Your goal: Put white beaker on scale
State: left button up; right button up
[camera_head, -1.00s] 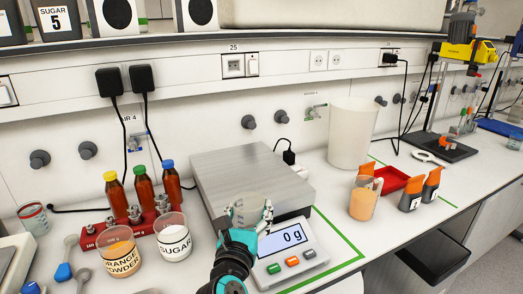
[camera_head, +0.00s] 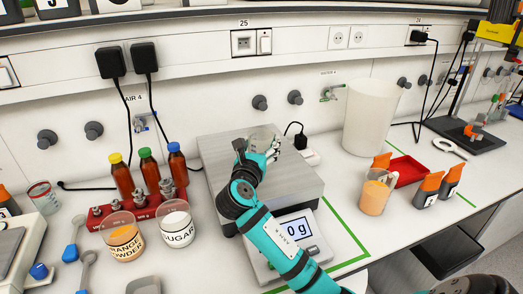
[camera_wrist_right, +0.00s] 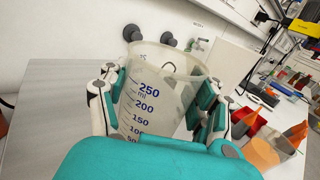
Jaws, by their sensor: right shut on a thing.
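The white beaker (camera_head: 262,138) is translucent, with blue volume marks up to 250 ml that show in the right wrist view (camera_wrist_right: 152,100). My right gripper (camera_head: 258,152) is shut around its sides and the beaker looks upright. Both are over the metal plate of the scale (camera_head: 300,183). I cannot tell whether the beaker's base touches the plate; the gripper hides it. The scale display (camera_head: 293,226) reads 0 g. My left gripper is not in view.
A large white container (camera_head: 370,115), an orange-filled jug (camera_head: 374,197) and a red tray (camera_head: 408,170) stand to the right.

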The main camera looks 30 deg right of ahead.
aim_at(262, 152)
jog(key=shift+w+d, duration=0.25)
jog(key=shift+w, duration=0.1)
jog(key=shift+w+d+f, duration=0.1)
jog(key=shift+f, duration=0.05)
notch_tip(262, 152, down, 2)
jog(key=shift+f, duration=0.55)
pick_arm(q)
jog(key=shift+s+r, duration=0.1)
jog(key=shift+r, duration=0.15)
pick_arm(e)
jog(key=shift+f, duration=0.15)
jog(key=o, duration=1.2)
jog(key=shift+o, duration=0.2)
